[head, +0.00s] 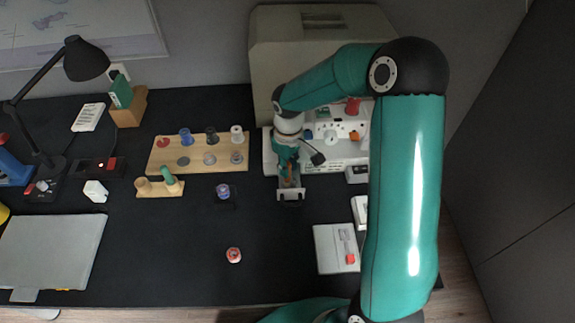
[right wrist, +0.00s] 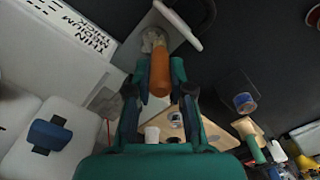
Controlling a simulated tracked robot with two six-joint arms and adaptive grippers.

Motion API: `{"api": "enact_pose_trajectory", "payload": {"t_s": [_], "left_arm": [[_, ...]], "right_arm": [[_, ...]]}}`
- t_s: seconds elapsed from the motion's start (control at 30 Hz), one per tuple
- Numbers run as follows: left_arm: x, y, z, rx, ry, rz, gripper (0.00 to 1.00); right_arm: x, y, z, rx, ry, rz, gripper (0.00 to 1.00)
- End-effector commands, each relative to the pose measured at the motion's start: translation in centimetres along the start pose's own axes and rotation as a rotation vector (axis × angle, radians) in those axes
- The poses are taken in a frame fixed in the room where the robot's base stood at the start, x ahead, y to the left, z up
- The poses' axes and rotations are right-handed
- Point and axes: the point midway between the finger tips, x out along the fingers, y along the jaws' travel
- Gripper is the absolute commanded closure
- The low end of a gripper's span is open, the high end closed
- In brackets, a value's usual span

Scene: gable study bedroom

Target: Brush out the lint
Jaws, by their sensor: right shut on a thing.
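My right gripper (head: 288,172) is at the front left of the white sewing machine (head: 345,150), pointing down. In the right wrist view it (right wrist: 155,82) is shut on a brush with an orange handle (right wrist: 160,70). The brush's pale tip (right wrist: 151,40) is over a grey metal plate (right wrist: 180,38) at the machine's edge. I cannot tell whether the tip touches it, and I cannot make out lint apart from the pale tip. A white bracket-like end (head: 291,196) sticks out in front of the machine. My left gripper is not in view.
A wooden spool board (head: 200,166) stands left of the machine, with a small wooden stand (head: 151,190) before it. The front middle is mostly clear.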

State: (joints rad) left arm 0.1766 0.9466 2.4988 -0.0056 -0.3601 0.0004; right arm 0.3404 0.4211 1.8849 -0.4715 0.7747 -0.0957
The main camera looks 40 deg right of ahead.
Motion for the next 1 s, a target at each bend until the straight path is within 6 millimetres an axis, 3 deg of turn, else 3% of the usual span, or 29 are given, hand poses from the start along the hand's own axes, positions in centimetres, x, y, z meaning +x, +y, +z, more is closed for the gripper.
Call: {"api": "enact_pose_trajectory", "payload": {"t_s": [1.0], "left_arm": [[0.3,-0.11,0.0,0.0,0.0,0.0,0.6]], "right_arm": [[0.02,0.31,0.62,0.0,-0.001,0.0,1.0]]}}
